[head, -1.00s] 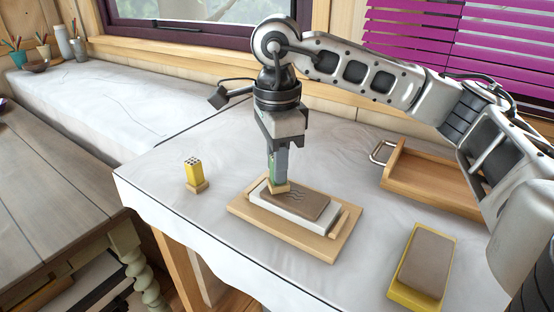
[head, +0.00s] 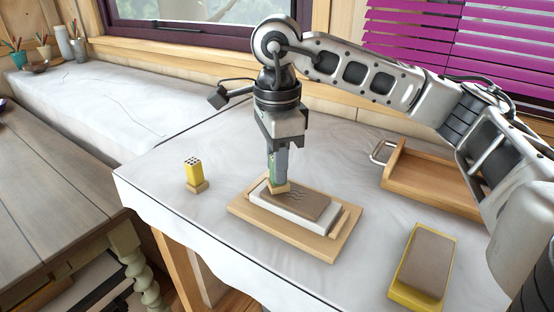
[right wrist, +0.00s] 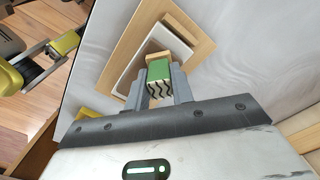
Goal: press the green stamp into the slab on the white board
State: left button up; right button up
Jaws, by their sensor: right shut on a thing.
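The green stamp (right wrist: 159,69) is held between the fingers of my right gripper (head: 278,177). It has dark wavy lines on its side in the right wrist view. In the head view its pale wooden foot (head: 279,189) is over the left end of the brown slab (head: 308,207), touching or very close to it; I cannot tell which. Wavy marks show on the slab beside the foot. The slab lies on the white board (head: 283,214), which rests on a wooden tray (head: 318,248).
A yellow stamp (head: 193,175) stands left of the tray. A yellow-edged board with a brown slab (head: 428,262) lies at the front right. A wooden tray with a metal handle (head: 425,180) is at the back right. Clear cloth lies between them.

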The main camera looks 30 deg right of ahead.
jog(key=shift+r+p, duration=0.9)
jog(key=shift+r, duration=0.25)
jog(key=shift+r+p, duration=1.6)
jog(key=shift+r, duration=0.75)
